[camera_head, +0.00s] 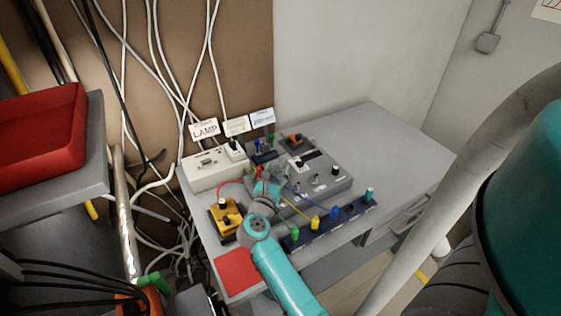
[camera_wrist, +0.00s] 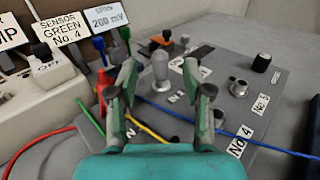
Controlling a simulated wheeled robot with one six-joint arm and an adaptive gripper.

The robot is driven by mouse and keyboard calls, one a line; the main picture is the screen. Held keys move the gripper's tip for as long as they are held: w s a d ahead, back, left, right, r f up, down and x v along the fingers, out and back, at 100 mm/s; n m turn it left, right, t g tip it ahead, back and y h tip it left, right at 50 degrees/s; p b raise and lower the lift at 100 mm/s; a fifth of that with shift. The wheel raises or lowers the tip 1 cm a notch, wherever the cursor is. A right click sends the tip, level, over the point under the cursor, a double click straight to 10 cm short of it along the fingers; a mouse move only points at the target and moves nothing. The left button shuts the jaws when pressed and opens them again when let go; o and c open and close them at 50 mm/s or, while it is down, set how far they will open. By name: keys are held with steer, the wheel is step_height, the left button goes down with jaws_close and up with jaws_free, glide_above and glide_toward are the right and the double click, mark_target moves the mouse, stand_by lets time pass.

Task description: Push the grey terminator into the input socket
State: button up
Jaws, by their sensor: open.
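A grey cylinder (camera_wrist: 160,66), which looks like the grey terminator, stands upright on the grey control box (camera_wrist: 270,121) in the wrist view. It shows between and beyond my fingertips. My gripper (camera_wrist: 160,82) is open, with one finger to each side of the cylinder. No finger clearly touches it. In the head view my gripper (camera_head: 266,188) is over the left part of the control box (camera_head: 325,182), and my arm hides the cylinder there. I cannot tell which socket is the input; the area beneath the cylinder is partly hidden.
A silver ring fitting (camera_wrist: 238,87) and a black knob (camera_wrist: 261,62) stand to the right. Red, green, yellow and blue cables run near my fingers. A white box (camera_head: 214,168), a yellow block (camera_head: 226,215) and a dark rail of coloured plugs (camera_head: 336,221) surround the control box. The table's right is clear.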

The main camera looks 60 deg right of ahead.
steer(key=v, duration=0.5)
steer(key=shift+a+r, duration=0.1)
steer(key=shift+a, duration=0.25)
steer(key=s+a+m+t+y, duration=0.5)
steer(key=s+a+m+y, duration=0.3)
steer(key=s+a, duration=0.6)
steer(key=s+a+f+m+t+y, duration=0.1)
steer(key=s+a+m+t+y, duration=0.4)
steer(key=a, duration=1.4)
steer(key=s+m+y, duration=0.4)
steer(key=s+m, duration=0.3)
steer(key=s, duration=0.1)
steer(key=shift+s+m, duration=0.4)
steer(key=shift+o, duration=0.4)
steer(key=shift+s, duration=0.1)
